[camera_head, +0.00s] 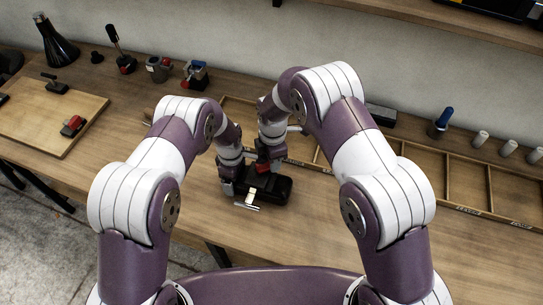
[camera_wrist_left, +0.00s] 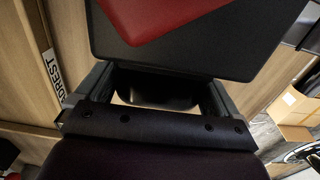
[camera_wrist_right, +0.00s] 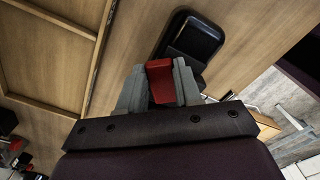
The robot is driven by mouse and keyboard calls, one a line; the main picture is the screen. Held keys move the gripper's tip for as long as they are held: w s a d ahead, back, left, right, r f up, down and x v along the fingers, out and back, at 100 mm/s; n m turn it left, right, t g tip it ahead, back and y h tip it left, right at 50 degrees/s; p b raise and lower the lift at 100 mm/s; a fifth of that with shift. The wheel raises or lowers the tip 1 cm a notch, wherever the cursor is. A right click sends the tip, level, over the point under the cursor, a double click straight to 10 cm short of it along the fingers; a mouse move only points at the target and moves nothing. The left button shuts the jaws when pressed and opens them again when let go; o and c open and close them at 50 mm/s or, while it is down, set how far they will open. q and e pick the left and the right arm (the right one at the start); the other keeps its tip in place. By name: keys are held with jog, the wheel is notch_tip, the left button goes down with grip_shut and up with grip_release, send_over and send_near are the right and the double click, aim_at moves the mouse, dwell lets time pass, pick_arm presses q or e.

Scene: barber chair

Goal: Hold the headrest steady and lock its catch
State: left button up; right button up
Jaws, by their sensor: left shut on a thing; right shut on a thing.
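The black headrest (camera_head: 270,187) lies on the workbench in front of my arms. Its red catch (camera_head: 262,168) shows at its far side. My left gripper (camera_head: 228,186) is at the headrest's left end and is shut on it; dark padding (camera_wrist_left: 155,88) shows between its fingers in the left wrist view. My right gripper (camera_head: 264,163) comes from above and is shut on the red catch, which sits between the grey fingers in the right wrist view (camera_wrist_right: 161,82). The headrest (camera_wrist_right: 190,40) shows just beyond. The fingers hide the catch's base.
A pale piece with a metal bar (camera_head: 246,206) sticks out at the headrest's near left. A labelled divided wooden tray (camera_head: 450,188) lies behind and right. A board (camera_head: 40,115) with small parts is at left. Bare bench (camera_head: 350,225) lies right of the headrest.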

jog(key=m, duration=0.1)
jog(key=s+m, duration=0.1)
jog(key=m, duration=0.2)
jog(key=shift+s, duration=0.25)
jog(key=shift+s+m, duration=0.25)
jog(key=shift+m, duration=0.55)
jog(key=shift+s+m, duration=0.25)
jog(key=shift+m, duration=0.55)
jog(key=shift+a, duration=0.1)
jog(key=o, duration=1.1)
jog(key=shift+c, duration=0.2)
notch_tip(320, 180, up, 12)
